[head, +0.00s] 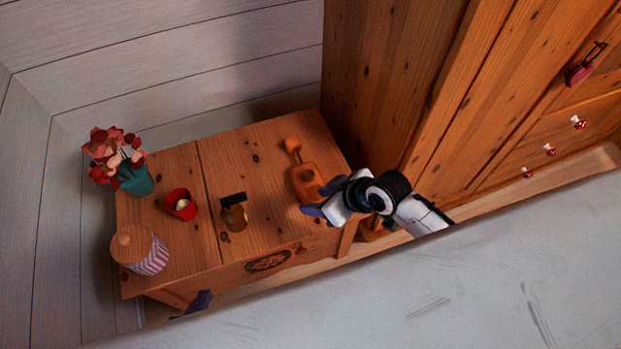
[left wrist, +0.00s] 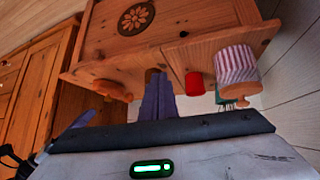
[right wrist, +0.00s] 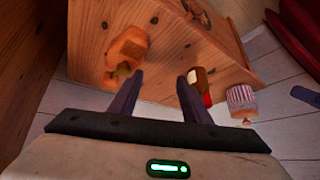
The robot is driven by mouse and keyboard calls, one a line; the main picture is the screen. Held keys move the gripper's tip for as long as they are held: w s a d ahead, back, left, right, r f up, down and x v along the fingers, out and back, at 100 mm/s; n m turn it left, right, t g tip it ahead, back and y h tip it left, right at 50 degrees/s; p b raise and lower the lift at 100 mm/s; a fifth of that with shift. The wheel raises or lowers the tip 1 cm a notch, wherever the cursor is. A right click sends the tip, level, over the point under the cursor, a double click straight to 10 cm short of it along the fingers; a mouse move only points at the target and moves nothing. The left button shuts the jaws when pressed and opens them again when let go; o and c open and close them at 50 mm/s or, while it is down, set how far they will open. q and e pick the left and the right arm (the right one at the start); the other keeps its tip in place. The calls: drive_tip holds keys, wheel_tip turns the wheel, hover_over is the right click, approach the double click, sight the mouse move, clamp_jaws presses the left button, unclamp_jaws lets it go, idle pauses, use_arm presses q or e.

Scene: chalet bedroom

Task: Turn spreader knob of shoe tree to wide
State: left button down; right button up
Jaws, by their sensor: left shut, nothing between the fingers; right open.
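The orange wooden shoe tree (head: 305,183) lies on the right part of the wooden table, its narrow end toward the wall. It also shows in the right wrist view (right wrist: 128,48) and at the left in the left wrist view (left wrist: 112,90). I cannot clearly make out which part is the spreader knob. My right gripper (head: 318,199) is at the near end of the shoe tree, open; in its wrist view the fingers (right wrist: 160,98) are apart with nothing between them. My left gripper (head: 198,303) is below the table's front edge, shut and empty; its fingers (left wrist: 158,97) are together.
On the table (head: 220,165) stand a brown bottle with a dark top (head: 234,215), a red cup (head: 181,204), a striped jar with a wooden lid (head: 142,248) and a teal flower pot (head: 136,180). A tall wooden wardrobe (head: 400,80) stands close on the right.

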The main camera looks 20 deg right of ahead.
drive_tip(key=n+g+b, duration=0.1)
drive_tip(key=n+b, duration=0.1)
drive_tip(key=b, duration=0.2)
approach(309, 174)
drive_tip(key=s+a, duration=0.2)
drive_tip(key=a, duration=0.1)
wheel_tip(309, 174, up, 2)
drive_tip(key=w+d+n+g+b, duration=0.1)
drive_tip(key=w+d+g+b, duration=0.1)
drive_tip(key=w+d+b, duration=0.1)
drive_tip(key=shift+h, duration=0.5)
drive_tip(key=b+x, duration=0.2)
drive_tip(key=x, duration=0.6)
drive_tip(key=shift+w+a+f, duration=0.1)
drive_tip(key=shift+w+a, duration=0.05)
drive_tip(key=shift+w, duration=0.05)
drive_tip(key=shift+w+a+f, duration=0.15)
drive_tip(key=shift+f, duration=0.4)
